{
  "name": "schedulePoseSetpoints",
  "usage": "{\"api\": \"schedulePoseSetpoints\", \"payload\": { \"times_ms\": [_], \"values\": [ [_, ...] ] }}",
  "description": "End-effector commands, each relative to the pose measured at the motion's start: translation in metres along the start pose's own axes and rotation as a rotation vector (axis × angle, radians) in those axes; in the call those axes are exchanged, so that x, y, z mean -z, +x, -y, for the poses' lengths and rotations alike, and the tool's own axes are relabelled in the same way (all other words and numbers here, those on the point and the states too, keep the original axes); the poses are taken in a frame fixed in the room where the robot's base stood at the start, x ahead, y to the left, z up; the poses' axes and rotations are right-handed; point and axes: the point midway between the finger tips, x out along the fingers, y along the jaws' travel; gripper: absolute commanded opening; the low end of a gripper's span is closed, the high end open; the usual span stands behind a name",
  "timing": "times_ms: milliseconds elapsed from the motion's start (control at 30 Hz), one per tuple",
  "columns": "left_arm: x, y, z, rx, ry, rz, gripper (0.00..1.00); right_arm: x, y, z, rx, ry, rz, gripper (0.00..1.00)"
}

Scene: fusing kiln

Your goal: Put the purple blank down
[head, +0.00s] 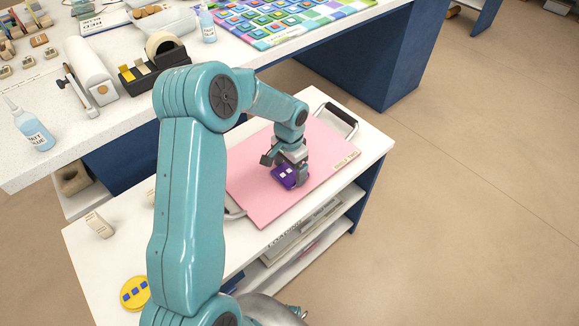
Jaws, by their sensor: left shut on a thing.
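The purple blank (285,177) has small white squares on its face. My left gripper (285,173) is shut on it, over the pink tray. The blank looks tilted, and I cannot tell whether it touches the tray. The pink tray (255,206) has metal handles at its ends and a small label at its right edge. It lies on the white top of a low shelf unit (95,262). My right gripper does not show.
A yellow round piece with blue squares (134,293) and a small pale block (99,225) lie on the shelf unit's left part. The worktable behind holds a glue bottle (33,130), a tape dispenser (150,72) and a colourful tiled panel (275,20).

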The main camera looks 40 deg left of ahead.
Motion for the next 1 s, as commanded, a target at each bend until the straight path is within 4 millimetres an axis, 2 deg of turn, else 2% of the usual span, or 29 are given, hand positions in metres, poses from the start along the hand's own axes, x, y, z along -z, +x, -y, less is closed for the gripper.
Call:
{"api": "schedulePoseSetpoints", "payload": {
  "times_ms": [133,167,367,533,800,1000],
  "values": [
    [0.0,0.005,0.0,0.0,0.0,0.0,0.54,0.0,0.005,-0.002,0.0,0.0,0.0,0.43],
    [0.0,0.004,0.0,0.0,0.0,0.0,1.0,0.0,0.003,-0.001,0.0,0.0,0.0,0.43],
    [0.0,0.003,0.0,0.0,0.0,0.0,1.0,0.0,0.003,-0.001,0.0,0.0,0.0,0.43],
    [0.001,-0.01,0.0,0.002,0.0,-0.003,1.0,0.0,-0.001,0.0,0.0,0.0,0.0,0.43],
    [0.001,-0.073,0.0,0.002,0.0,-0.005,1.0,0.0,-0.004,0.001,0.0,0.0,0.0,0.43],
    [0.001,-0.108,0.0,0.0,0.0,-0.003,1.0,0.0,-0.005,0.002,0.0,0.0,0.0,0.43]
  ]
}}
